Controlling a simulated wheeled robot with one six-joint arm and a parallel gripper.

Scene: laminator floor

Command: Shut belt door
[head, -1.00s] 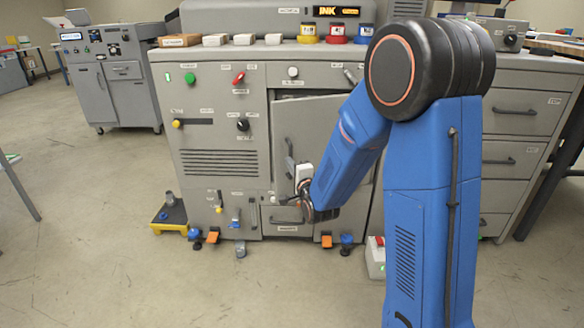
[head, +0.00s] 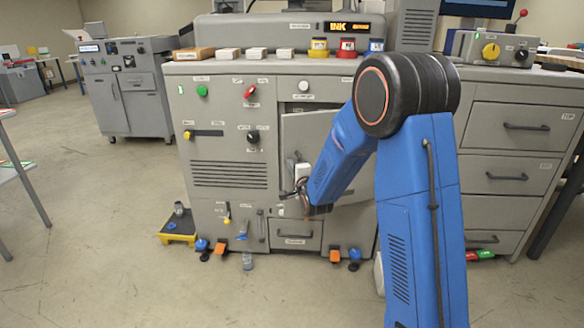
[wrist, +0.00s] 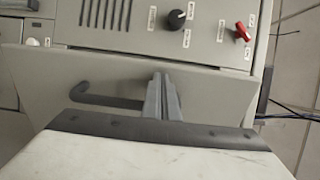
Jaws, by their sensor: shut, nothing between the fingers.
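The belt door (head: 301,134) is a grey panel on the front of the grey machine, standing ajar with a dark gap along its top edge. My blue arm hides its right part in the head view. In the wrist view the door (wrist: 225,108) fills the middle, with a dark bar handle (wrist: 105,100) at its left. My gripper (head: 297,191) is in front of the door's lower left part. In the wrist view its fingers (wrist: 163,97) are together and empty, over the door face beside the handle's end. I cannot tell whether they touch the door.
A black knob (wrist: 176,18) and a red switch (wrist: 242,31) sit on the panel by the door. A drawer (head: 296,236) is below it. A yellow tray (head: 178,230) and small orange and blue items lie along the machine's foot. Open floor lies in front.

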